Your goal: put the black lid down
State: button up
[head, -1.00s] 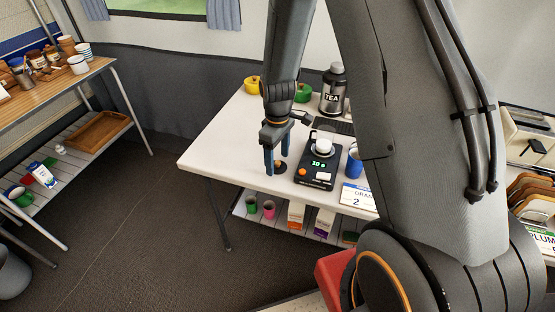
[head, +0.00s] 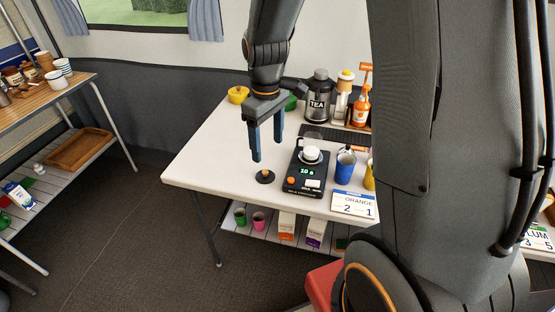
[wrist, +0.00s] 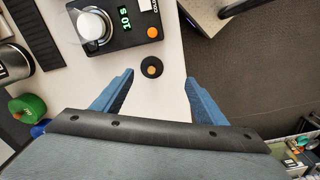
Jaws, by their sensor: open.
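The black lid (head: 264,177) is a small dark disc with an orange knob. It lies flat on the white table (head: 212,160), near the table's front edge and left of the black scale. My gripper (head: 266,150) is open and empty, its blue fingers pointing down above and behind the lid, clear of it. In the wrist view the lid (wrist: 151,67) lies beyond the open fingertips, roughly between their lines, with nothing between the fingers.
The black scale (head: 306,180) carries a white-topped glass vessel (head: 311,155). A yellow bowl (head: 238,95) sits at the back left. The table's left part is clear.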

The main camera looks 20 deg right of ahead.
jog(key=s+r+m, duration=0.1)
jog(key=s+m, duration=0.5)
jog(key=s, duration=0.8)
jog(key=shift+r+m, duration=0.3)
jog(key=shift+m, duration=0.1)
